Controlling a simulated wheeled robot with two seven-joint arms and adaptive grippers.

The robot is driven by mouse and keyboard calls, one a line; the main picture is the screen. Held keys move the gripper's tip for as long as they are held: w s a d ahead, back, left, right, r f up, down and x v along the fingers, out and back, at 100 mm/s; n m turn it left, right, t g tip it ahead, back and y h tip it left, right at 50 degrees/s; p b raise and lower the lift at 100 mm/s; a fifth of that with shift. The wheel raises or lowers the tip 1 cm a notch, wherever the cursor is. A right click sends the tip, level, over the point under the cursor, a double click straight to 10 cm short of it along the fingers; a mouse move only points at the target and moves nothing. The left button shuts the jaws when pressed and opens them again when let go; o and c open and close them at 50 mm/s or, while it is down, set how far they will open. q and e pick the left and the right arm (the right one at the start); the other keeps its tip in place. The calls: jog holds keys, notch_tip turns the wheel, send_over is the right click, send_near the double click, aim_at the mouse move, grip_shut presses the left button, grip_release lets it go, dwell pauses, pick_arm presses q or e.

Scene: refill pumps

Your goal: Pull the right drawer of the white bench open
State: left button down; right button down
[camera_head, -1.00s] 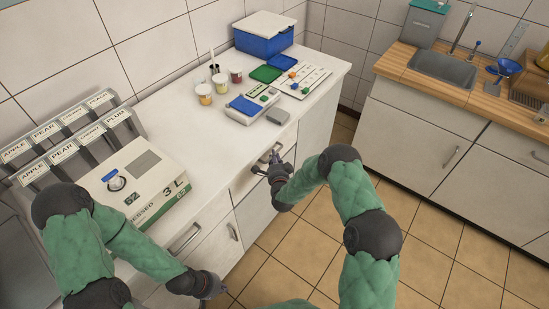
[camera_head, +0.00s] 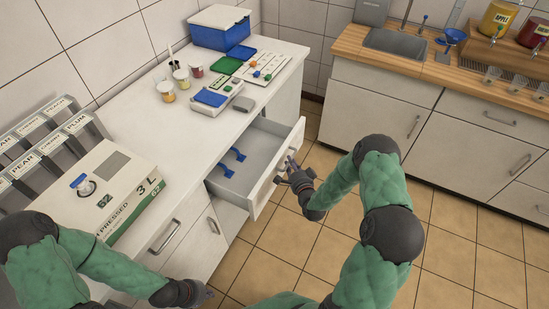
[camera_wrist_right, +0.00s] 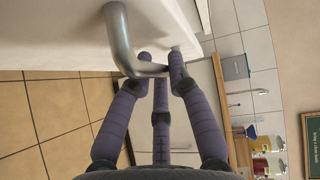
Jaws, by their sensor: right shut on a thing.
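The right drawer (camera_head: 262,165) of the white bench (camera_head: 190,130) is pulled well out, and its inside shows. Two blue items (camera_head: 233,160) lie in it. My right gripper (camera_head: 290,170) is at the drawer front. In the right wrist view its fingers (camera_wrist_right: 160,68) are closed around the metal bar handle (camera_wrist_right: 124,45). My left gripper (camera_head: 203,293) hangs low beside the bench front, near the left drawer handle (camera_head: 165,237); its fingers are too small to read.
A boxy carton (camera_head: 100,190), several small jars (camera_head: 182,77), a scale with a blue top (camera_head: 211,97) and a blue box (camera_head: 221,28) stand on the bench. A wooden counter with a sink (camera_head: 395,43) is at right. The tiled floor (camera_head: 330,240) between is clear.

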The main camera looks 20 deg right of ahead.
jog(key=s+d, duration=0.4)
jog(key=s, duration=0.1)
dwell(0.3)
jog(key=c, duration=1.4)
grip_release()
jog(key=shift+s, duration=0.1)
jog(key=s, duration=0.3)
jog(key=s+a+r, duration=0.1)
jog(key=s, duration=0.7)
jog(key=shift+s+a+r, duration=0.25)
jog(key=shift+a+r, duration=0.05)
jog(key=shift+a, duration=0.05)
